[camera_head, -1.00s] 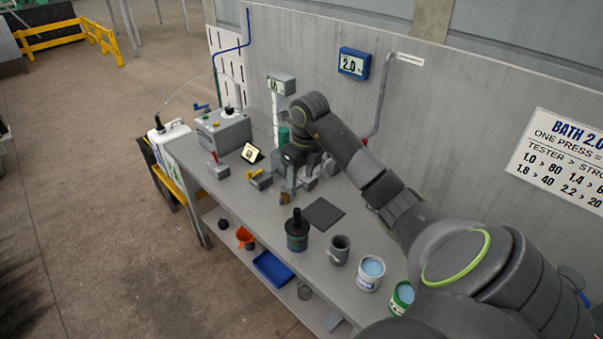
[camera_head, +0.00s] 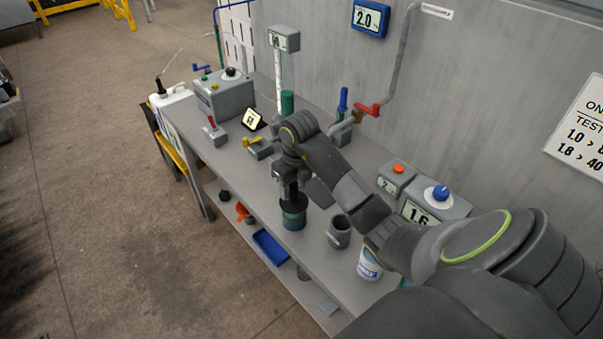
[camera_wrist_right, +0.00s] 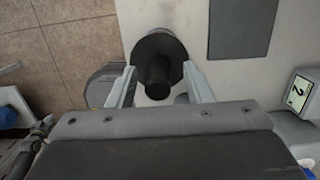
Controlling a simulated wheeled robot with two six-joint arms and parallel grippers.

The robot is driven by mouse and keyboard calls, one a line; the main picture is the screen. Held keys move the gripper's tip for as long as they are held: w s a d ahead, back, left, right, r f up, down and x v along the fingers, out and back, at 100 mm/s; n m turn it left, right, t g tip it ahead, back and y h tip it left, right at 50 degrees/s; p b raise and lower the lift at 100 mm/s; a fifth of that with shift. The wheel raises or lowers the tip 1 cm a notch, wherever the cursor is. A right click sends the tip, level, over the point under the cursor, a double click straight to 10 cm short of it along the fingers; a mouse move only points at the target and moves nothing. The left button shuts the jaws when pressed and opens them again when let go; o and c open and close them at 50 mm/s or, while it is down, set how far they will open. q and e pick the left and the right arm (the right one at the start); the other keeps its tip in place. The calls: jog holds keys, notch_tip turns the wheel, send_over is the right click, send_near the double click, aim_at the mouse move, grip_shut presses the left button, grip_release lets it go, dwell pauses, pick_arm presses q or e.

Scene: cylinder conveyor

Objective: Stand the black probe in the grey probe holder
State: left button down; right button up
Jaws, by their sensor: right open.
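The black probe (camera_wrist_right: 158,72) shows in the right wrist view as a dark knob on a wide black disc, between my right gripper's fingers. In the head view its black disc (camera_head: 291,207) tops a dark, teal-banded body at the table's front edge; I cannot tell whether that body is a separate jar. My right gripper (camera_head: 290,194) is open and directly above it, pointing down, with its fingers either side of the knob. The grey cup (camera_head: 339,233), which looks like the probe holder, stands empty just right of the probe. My left gripper is not in view.
A dark flat mat (camera_head: 320,192) lies behind the probe. A white bucket (camera_head: 369,265) stands right of the cup. Boxes with an orange button (camera_head: 398,170) and a blue knob (camera_head: 437,193) stand at the back right. A blue tray (camera_head: 270,246) is on the lower shelf.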

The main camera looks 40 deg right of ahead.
jog(key=shift+f, duration=0.6)
jog(key=shift+a, duration=0.1)
jog(key=shift+c, duration=0.6)
jog(key=shift+r, duration=0.1)
grip_shut()
